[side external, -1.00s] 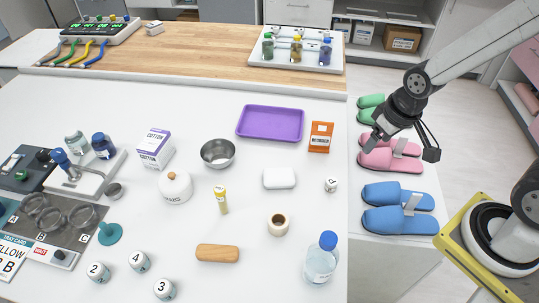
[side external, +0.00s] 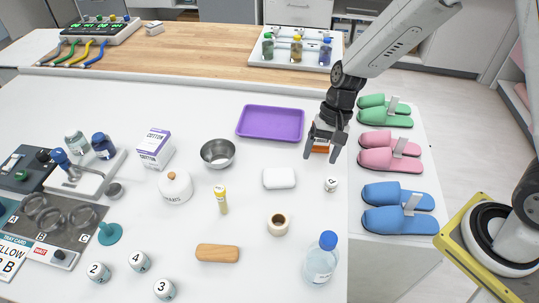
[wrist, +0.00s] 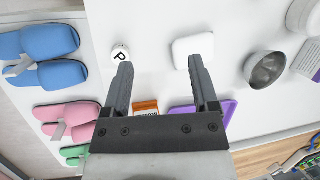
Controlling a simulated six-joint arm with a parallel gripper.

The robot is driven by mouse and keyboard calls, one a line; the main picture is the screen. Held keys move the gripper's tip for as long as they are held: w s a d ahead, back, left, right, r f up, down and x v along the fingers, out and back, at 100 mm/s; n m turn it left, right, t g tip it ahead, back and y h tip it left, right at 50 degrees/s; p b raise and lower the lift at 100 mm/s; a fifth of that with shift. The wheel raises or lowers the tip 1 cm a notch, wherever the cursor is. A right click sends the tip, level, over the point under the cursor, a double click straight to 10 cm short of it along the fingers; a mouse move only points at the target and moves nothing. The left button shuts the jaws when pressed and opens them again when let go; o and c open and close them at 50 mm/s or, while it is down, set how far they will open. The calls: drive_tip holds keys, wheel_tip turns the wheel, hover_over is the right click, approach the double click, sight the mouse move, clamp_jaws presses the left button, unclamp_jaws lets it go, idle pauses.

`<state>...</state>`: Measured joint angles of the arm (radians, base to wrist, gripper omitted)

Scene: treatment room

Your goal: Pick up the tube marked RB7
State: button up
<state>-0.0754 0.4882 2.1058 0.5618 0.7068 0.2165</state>
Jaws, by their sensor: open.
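A small tube with a yellow cap (side external: 221,200) is on the white table in the middle of the side view, left of the white soap-like block. Its marking is too small to read, so I cannot tell whether it says RB7. It does not show in the wrist view. My gripper (side external: 322,152) is open and empty, above the table's right part near the orange box, well to the right of the tube. In the wrist view my gripper (wrist: 160,65) has its two fingers spread apart with nothing between them.
Around the tube are a steel bowl (side external: 218,153), white jar (side external: 175,188), white block (side external: 279,178), tape roll (side external: 277,224) and wooden block (side external: 217,253). A purple tray (side external: 270,123) lies behind. A blue-capped bottle (side external: 321,260) stands front right. Slippers (side external: 390,153) lie at the right.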

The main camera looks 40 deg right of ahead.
sight(222, 201)
drive_tip(key=w+a+f+m+y, duration=0.3)
drive_tip(key=a, duration=0.2)
drive_tip(key=w+a+f+m+y, duration=0.3)
drive_tip(key=a, duration=0.3)
drive_tip(key=w+a+f+m+g+y, duration=0.1)
drive_tip(key=w+a+f+m+y, duration=0.2)
drive_tip(key=w+a, duration=0.1)
drive_tip(key=shift+a, duration=0.7)
drive_tip(key=shift+a, duration=0.1)
drive_tip(key=shift+x, duration=1.25)
drive_tip(key=shift+s, duration=0.1)
drive_tip(key=shift+x, duration=2.55)
drive_tip(key=shift+s+r, duration=0.1)
drive_tip(key=shift+r, duration=0.1)
clamp_jaws()
